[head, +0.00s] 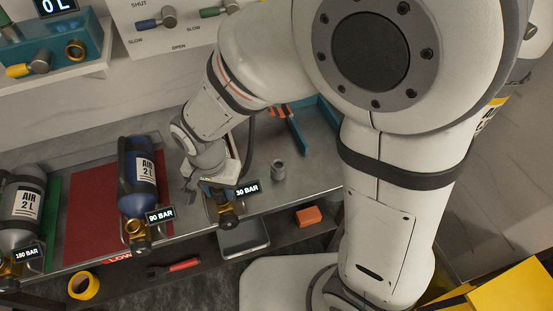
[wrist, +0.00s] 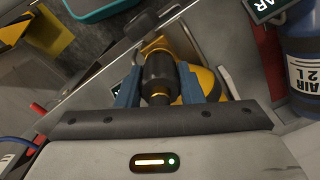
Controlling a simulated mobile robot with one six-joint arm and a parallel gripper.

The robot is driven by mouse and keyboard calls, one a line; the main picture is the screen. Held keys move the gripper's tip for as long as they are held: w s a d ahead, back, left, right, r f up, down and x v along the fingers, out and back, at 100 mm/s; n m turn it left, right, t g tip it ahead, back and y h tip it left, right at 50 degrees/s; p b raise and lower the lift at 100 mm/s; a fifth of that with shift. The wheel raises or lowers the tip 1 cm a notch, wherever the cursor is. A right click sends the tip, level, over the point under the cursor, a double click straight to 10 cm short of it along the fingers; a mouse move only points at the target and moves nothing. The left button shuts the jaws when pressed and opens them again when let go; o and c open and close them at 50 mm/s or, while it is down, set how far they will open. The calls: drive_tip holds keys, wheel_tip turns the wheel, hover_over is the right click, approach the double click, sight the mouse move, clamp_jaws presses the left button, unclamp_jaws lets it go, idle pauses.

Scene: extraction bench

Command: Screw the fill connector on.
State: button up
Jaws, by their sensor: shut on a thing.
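My gripper (head: 210,186) reaches down at the bench's front edge, over the cylinder with the 30 BAR display (head: 247,190). In the wrist view, its blue fingers (wrist: 158,90) are shut on a black, round, stepped connector (wrist: 159,68). The gripper hides the connector and most of this cylinder in the head view.
A blue cylinder (head: 137,180) at 90 BAR lies on a red mat (head: 90,215). A grey cylinder (head: 22,215) at 180 BAR lies at far left. A small grey cylindrical part (head: 278,170) stands right of my gripper. A grey tray (head: 244,240) is below the bench edge.

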drive_tip(key=shift+f, duration=0.2)
drive_tip(key=m, duration=0.9)
drive_tip(key=o, duration=1.3)
drive_tip(key=shift+c, duration=0.2)
wheel_tip(320, 180, up, 8)
drive_tip(key=shift+f, duration=0.1)
